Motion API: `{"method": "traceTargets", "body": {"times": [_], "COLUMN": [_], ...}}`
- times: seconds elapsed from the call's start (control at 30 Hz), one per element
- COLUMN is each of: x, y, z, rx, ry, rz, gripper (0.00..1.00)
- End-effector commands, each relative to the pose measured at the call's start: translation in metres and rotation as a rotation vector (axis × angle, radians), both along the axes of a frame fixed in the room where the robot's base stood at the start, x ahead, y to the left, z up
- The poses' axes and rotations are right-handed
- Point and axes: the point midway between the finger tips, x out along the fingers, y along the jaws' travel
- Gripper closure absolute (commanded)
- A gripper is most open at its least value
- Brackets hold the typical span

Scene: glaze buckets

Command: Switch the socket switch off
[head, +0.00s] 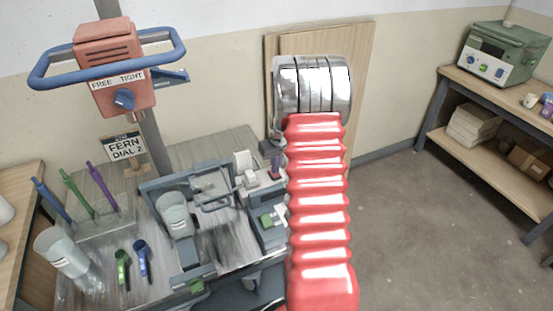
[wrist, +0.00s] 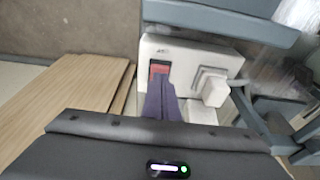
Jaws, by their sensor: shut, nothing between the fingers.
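The white socket (wrist: 185,55) shows in the wrist view, with a red rocker switch (wrist: 159,68) on its left part. A white plug (wrist: 213,90) sits in its right part. My gripper (wrist: 158,84) is shut and empty. Its dark purple fingertips lie over the lower part of the red switch in the picture. I cannot tell whether they touch it, and they hide that lower part. In the head view my red arm stands in front of the right end of the bench, and the white plug (head: 249,179) shows just left of it.
The bench holds a grey frame with a bucket (head: 174,215), a clear beaker (head: 68,253) and several coloured tools. A red-orange box with a blue ring handle (head: 108,70) stands on a post. Wooden boards (head: 358,60) lean on the wall behind my arm. The floor at right is clear.

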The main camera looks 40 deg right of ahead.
Motion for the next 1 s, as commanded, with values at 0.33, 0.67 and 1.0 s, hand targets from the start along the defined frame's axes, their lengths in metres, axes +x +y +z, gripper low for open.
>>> {"method": "traceTargets", "body": {"times": [0.33,0.67,1.0], "x": [-0.001,-0.007,-0.003], "y": [0.0,0.003,0.001], "z": [-0.005,-0.015,-0.013], "rx": [0.0,0.0,-0.001], "ry": [-0.001,-0.001,-0.002], "rz": [0.0,-0.001,0.001], "gripper": [1.0,1.0,1.0]}}
